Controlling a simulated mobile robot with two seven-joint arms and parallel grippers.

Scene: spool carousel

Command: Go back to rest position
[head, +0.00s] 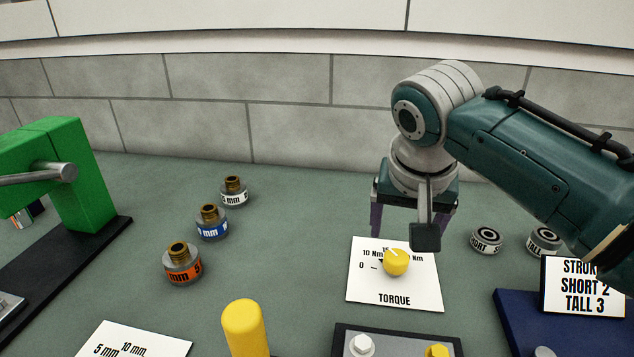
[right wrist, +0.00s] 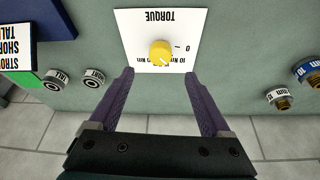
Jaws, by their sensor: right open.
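My right gripper (head: 412,222) hangs from the right arm, above the table just behind the torque card (head: 368,285). In the right wrist view its two purple fingers (right wrist: 166,105) are spread apart with nothing between them. The yellow torque knob (head: 396,262) sits on the white card, in front of the gripper in the head view. The knob also shows in the right wrist view (right wrist: 162,52), beyond the fingertips and apart from them. My left gripper is in neither view.
Labelled spools (head: 182,264) stand left of centre. Two short round pieces (head: 487,240) lie under the right arm, near the stroke sign (head: 583,287) on a blue base. A green press (head: 75,180) stands left; a yellow post (head: 245,328) is in front. The table between is clear.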

